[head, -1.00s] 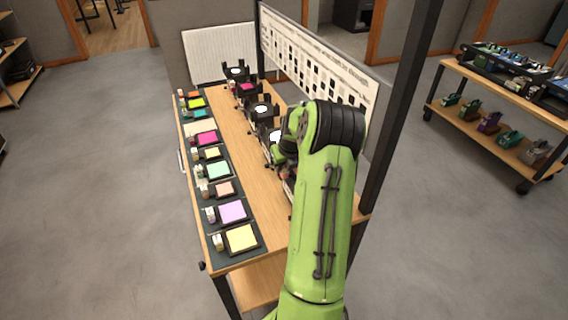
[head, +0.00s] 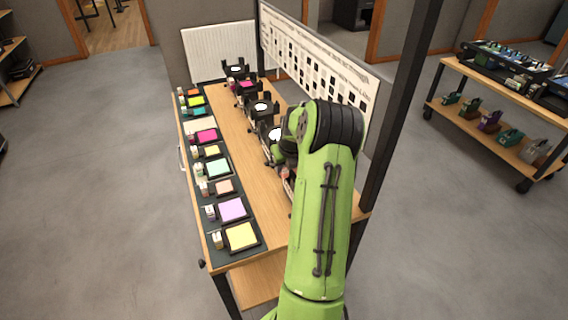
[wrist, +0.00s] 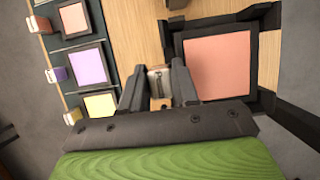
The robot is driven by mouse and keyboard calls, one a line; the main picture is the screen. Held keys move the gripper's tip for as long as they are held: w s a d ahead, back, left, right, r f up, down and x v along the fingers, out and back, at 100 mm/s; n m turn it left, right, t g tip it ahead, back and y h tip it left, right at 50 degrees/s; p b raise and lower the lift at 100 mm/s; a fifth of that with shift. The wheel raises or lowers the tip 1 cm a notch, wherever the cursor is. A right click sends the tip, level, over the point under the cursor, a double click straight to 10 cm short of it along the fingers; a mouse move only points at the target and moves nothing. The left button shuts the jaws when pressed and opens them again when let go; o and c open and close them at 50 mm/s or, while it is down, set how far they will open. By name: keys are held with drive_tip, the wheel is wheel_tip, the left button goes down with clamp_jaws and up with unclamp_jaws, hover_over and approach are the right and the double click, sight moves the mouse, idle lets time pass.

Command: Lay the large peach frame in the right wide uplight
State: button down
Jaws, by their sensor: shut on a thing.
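The large peach frame (wrist: 217,66) shows in the wrist view as a peach sheet in a dark border. My gripper (wrist: 163,85) is shut on the small pale grip block at the frame's left side. The frame lies over or inside a black holder (wrist: 262,18), the right wide uplight by its look, whose raised pieces show around its edges. I cannot tell whether the frame rests on the holder or hangs just above it. In the head view my green arm (head: 325,200) hides the gripper's fingers, the held frame and most of that uplight.
Other coloured frames lie along the dark mat, among them violet (head: 232,209), yellow (head: 241,236) and small peach (head: 224,187). More black uplights (head: 262,108) stand in a row further back. A dark post (head: 400,110) and a printed board (head: 315,65) rise along the bench's right side.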

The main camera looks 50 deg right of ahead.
drive_tip(key=shift+f+b, duration=0.45)
drive_tip(key=shift+f, duration=0.25)
drive_tip(key=c, duration=0.8)
unclamp_jaws()
drive_tip(key=p+v, duration=0.3)
drive_tip(key=v, duration=0.4)
drive_tip(key=w+d+p+v, duration=0.1)
drive_tip(key=p+v, duration=0.2)
drive_tip(key=v, duration=0.5)
drive_tip(key=w+r+p+v, duration=0.1)
drive_tip(key=p+v, duration=0.2)
drive_tip(key=v, duration=0.4)
drive_tip(key=shift+w+d+r, duration=0.15)
drive_tip(key=shift+d+r, duration=0.05)
drive_tip(key=shift+r, duration=0.05)
